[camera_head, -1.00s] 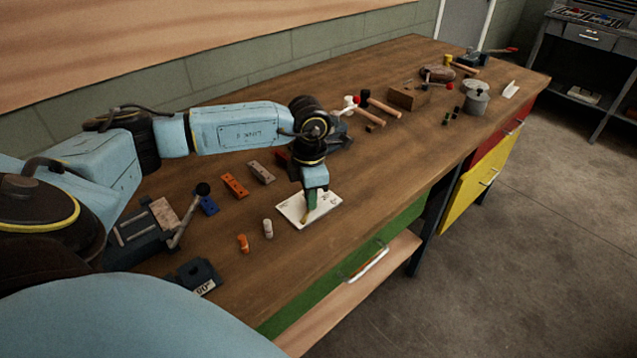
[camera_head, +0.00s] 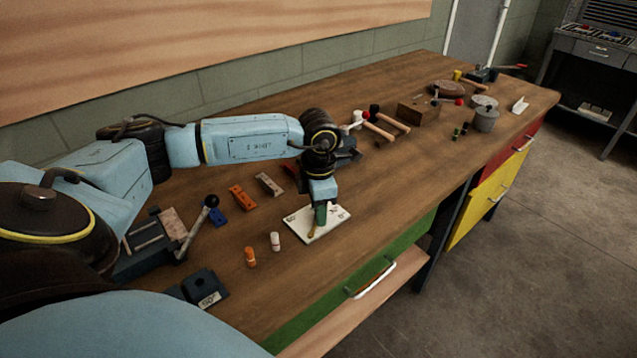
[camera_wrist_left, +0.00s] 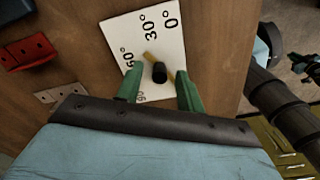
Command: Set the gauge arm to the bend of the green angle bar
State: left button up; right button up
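The gauge is a white plate (camera_head: 334,226) on the bench, marked 0°, 30°, 60° and 90° in the left wrist view (camera_wrist_left: 177,43). Its brass-coloured gauge arm (camera_wrist_left: 149,56) carries a black knob (camera_wrist_left: 159,73); its visible end points between the 30° and 60° marks. My left gripper (camera_head: 317,222) is over the plate. In the left wrist view its green fingertips (camera_wrist_left: 158,88) stand apart on either side of the knob, with gaps visible. I cannot identify the green angle bar in these views.
Orange (camera_head: 250,257) and white (camera_head: 275,241) pegs stand left of the plate. Orange (camera_head: 242,198) and grey (camera_head: 268,184) drilled blocks lie behind them. A lever device (camera_head: 150,245) is at left. Mallets and a wooden block (camera_head: 417,111) are farther right. The bench front is clear right of the plate.

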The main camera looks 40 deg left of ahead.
pick_arm(q)
notch_tip(320, 180, up, 13)
jog(key=shift+p, duration=0.45)
pick_arm(e)
jog(key=shift+a+r, duration=0.45)
jog(key=shift+a, duration=0.2)
jog(key=shift+d, duration=0.3)
